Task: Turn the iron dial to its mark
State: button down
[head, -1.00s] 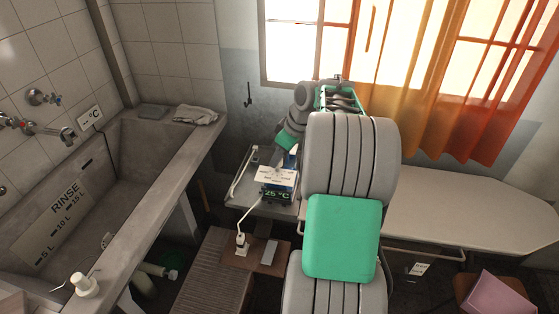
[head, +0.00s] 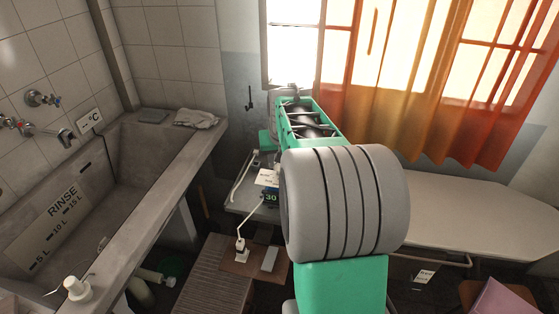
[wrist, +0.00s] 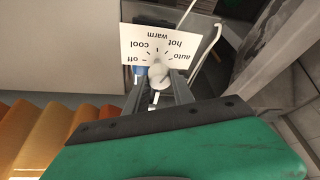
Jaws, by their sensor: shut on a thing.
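The dial (wrist: 158,75) is a small pale round knob at the edge of a white card (wrist: 160,42). The card reads off, cool, warm, hot and auto, upside down in the wrist view. My gripper (wrist: 160,80) is shut on the dial, one finger on each side. I cannot make out clearly which label the dial points to. In the head view my arm hides the gripper and the dial. Part of the card (head: 267,177) shows there, with a dark box below it whose green display (head: 271,198) reads 30.
The concrete washtub (head: 160,185) runs along the left. An ironing board (head: 470,220) stands at the right. A white plug on a cord (head: 241,248) sits on a small brown table in front. An orange curtain (head: 410,80) hangs behind.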

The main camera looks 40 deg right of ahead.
jog(key=shift+m, duration=0.6)
jog(key=shift+h, duration=0.3)
jog(key=c, duration=1.1)
grip_release()
jog(key=shift+o, duration=0.2)
jog(key=v, duration=0.7)
jog(key=shift+r+g, duration=0.3)
jog(key=shift+r, duration=0.1)
jog(key=shift+a, duration=0.1)
